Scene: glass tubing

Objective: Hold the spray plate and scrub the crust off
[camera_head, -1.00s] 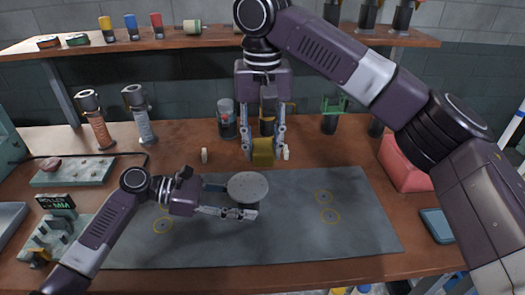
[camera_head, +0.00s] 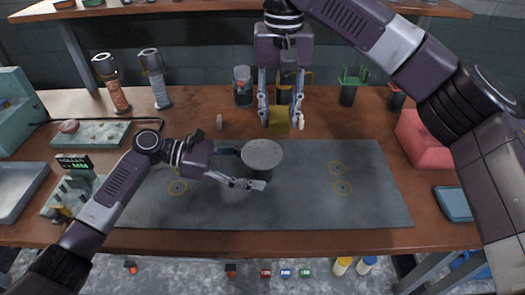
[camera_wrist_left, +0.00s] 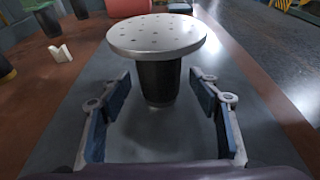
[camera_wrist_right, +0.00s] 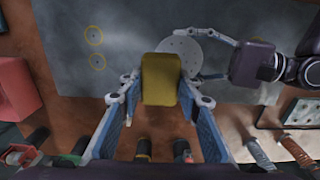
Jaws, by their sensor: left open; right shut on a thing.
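The spray plate (camera_head: 262,153) is a pale round disc with small dark holes on a dark post, standing on the grey mat (camera_head: 305,205). The plate also shows in the left wrist view (camera_wrist_left: 157,36). No crust can be made out on it. My left gripper (camera_head: 243,168) is open, its fingers on either side of the post and below the disc, apart from the post. My right gripper (camera_head: 282,118) is shut on a yellow-brown sponge block (camera_head: 279,120), held behind the plate. In the right wrist view the block (camera_wrist_right: 161,79) overlaps the disc's edge.
A red box (camera_head: 425,140) and a blue flat case (camera_head: 455,203) lie at the right. Jars (camera_head: 243,88) and holders stand at the back, with two capped bottles (camera_head: 155,80) at back left. The mat's right part is clear.

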